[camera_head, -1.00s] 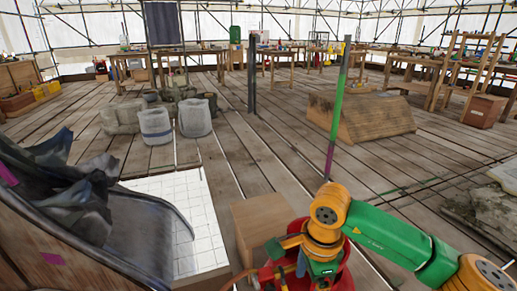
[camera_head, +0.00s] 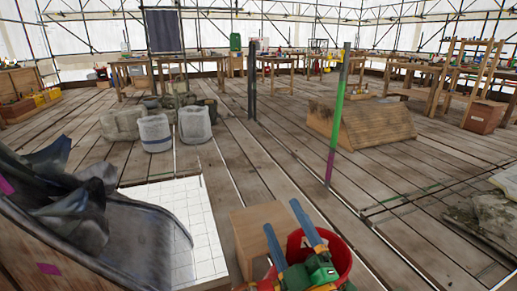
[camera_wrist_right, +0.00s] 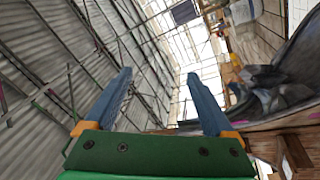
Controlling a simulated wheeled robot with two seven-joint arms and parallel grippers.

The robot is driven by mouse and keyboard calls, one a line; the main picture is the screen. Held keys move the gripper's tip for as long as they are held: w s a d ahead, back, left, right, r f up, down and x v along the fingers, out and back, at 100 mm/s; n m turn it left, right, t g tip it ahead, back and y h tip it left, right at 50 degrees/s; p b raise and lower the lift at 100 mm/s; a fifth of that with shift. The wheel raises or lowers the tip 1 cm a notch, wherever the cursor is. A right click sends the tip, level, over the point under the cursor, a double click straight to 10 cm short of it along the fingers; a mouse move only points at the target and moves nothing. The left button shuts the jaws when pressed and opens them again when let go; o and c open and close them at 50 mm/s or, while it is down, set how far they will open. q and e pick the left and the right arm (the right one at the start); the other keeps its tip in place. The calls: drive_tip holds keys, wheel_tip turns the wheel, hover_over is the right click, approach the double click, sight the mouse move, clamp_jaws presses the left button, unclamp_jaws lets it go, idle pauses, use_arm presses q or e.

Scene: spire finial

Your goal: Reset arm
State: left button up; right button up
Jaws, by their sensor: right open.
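My right gripper (camera_head: 282,214) is at the bottom centre of the head view, with its two blue fingers pointing up and apart. It is open, with nothing between the fingers. It stands in front of a red bucket (camera_head: 341,262) and covers part of it; I cannot tell if they touch. In the right wrist view the gripper (camera_wrist_right: 158,73) also shows two blue fingers spread wide, with empty space between them. My left gripper is in neither view.
A wooden box (camera_head: 256,215) stands just left of the bucket. A white tiled panel (camera_head: 180,205) lies on the plank floor beside a grey lead-like sheet (camera_head: 140,235). A green and purple post (camera_head: 336,115) stands beyond. Grey tubs (camera_head: 194,122) are at the back left. Planks at centre are clear.

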drive_tip(key=s+d+f+m+g+h, duration=0.3)
drive_tip(key=d+f+m+g+h, duration=0.15)
drive_tip(key=f, duration=0.55)
drive_tip(key=s+d+f+m+g+h, duration=0.3)
drive_tip(key=s+d+f+m+g, duration=0.15)
drive_tip(key=f, duration=0.45)
drive_tip(key=s+d+f+m+g, duration=0.35)
drive_tip(key=s+f+g, duration=0.45)
drive_tip(key=s, duration=0.6)
use_arm(q)
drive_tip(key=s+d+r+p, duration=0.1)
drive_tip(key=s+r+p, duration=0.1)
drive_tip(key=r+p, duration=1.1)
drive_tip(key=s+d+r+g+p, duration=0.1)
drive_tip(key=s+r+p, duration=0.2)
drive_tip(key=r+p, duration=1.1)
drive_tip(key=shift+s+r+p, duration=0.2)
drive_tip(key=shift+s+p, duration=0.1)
drive_tip(key=shift+p, duration=0.6)
use_arm(e)
drive_tip(key=s+d+g, duration=0.1)
drive_tip(key=s+g, duration=0.1)
drive_tip(key=s, duration=1.3)
drive_tip(key=shift+d, duration=0.2)
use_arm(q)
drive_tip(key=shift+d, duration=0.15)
